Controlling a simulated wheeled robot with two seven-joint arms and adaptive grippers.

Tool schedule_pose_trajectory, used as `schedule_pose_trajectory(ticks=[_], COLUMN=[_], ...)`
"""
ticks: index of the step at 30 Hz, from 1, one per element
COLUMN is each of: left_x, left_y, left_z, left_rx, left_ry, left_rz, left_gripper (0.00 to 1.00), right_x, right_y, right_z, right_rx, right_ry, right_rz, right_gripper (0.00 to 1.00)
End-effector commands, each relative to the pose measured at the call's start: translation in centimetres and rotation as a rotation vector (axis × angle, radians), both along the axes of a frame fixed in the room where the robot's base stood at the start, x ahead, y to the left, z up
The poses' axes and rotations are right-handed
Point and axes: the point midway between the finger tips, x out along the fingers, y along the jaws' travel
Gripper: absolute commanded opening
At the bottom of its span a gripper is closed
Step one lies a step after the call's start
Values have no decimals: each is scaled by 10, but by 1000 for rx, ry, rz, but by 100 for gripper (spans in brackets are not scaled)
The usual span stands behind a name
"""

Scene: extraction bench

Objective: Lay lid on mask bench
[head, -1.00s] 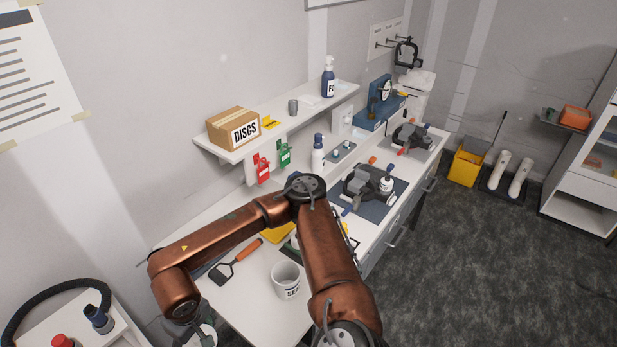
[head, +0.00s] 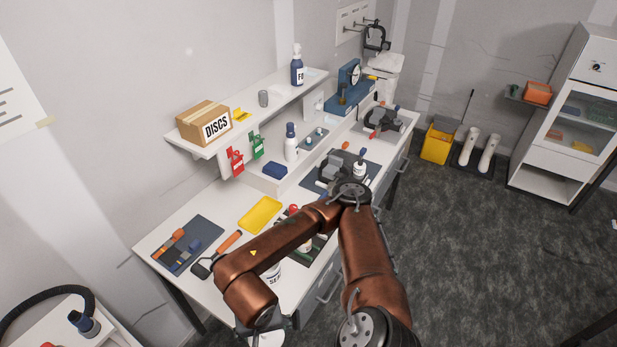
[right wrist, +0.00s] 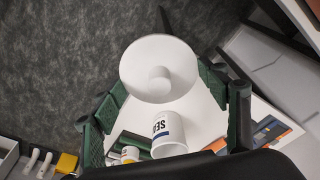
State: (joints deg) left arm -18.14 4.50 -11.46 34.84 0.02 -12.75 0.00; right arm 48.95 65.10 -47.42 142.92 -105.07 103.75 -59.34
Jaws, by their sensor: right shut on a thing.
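A round white lid with a knob (right wrist: 158,52) sits between the green fingers of my right gripper (right wrist: 165,105) in the right wrist view; the gripper is shut on it. In the head view my right gripper (head: 258,322) is low, by the bench's near edge, with a white edge of the lid (head: 268,341) below it. The white mask bench (head: 228,202) runs from lower left to upper right. A white cup with dark lettering (head: 272,277) stands on it, partly behind my arm; it also shows in the right wrist view (right wrist: 170,140). My left gripper is out of view.
The bench carries a blue-grey mat with tools (head: 205,232), an orange-handled tool (head: 230,241), a yellow tray (head: 260,214) and a dark mat with a mask (head: 335,166). A shelf holds a DISCS box (head: 204,124). A cart with a hose (head: 45,292) stands lower left.

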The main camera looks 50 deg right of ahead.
Motion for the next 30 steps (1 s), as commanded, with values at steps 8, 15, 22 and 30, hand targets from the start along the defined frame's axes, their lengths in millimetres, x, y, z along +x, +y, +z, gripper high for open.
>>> schedule_pose_trajectory(ticks=[8, 15, 22, 30], left_x=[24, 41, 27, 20], left_y=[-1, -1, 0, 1], left_z=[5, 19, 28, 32], left_rx=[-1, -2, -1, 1], left_ry=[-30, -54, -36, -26], left_rz=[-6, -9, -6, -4], left_gripper=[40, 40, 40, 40], right_x=[5, 53, 95, 120], right_y=[-5, -25, -42, -50], right_z=[-3, -25, -60, -90], right_rx=[-1, -2, -1, 1], right_ry=[-3, -2, -1, -5], right_rz=[-38, -39, -35, -31], right_gripper=[52, 52, 52, 52])
